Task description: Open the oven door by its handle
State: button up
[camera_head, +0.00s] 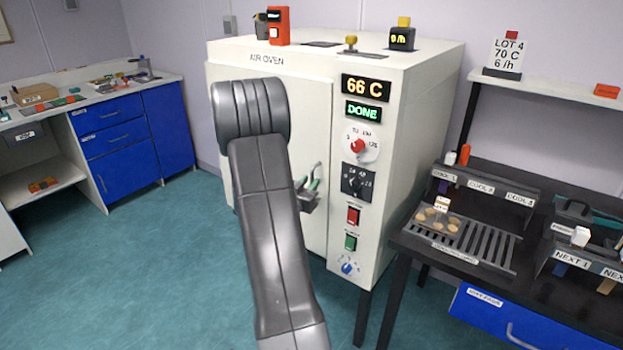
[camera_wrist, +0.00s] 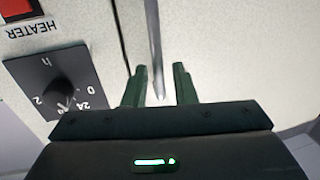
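The air oven (camera_head: 420,90) is a white box with its door (camera_head: 308,105) shut, as far as I can see. My arm covers part of the door. The door handle is a slim grey bar (camera_wrist: 155,40) in the wrist view, running down from the top edge to between my fingertips. My gripper (camera_wrist: 160,82) has its two dark green fingers apart, one on each side of the bar, with visible gaps. In the head view my gripper (camera_head: 308,184) is at the door's right side, beside the control panel, and the handle is partly hidden there.
The oven panel shows a 66 C display (camera_head: 365,88), a DONE display (camera_head: 363,111), and several knobs and switches. A black bench (camera_head: 410,243) with a cooling rack stands at right. Blue cabinets (camera_head: 115,135) are at left; the floor between is clear.

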jog(key=shift+x, duration=1.2)
jog(key=shift+s+d+r, duration=0.1)
grip_shut()
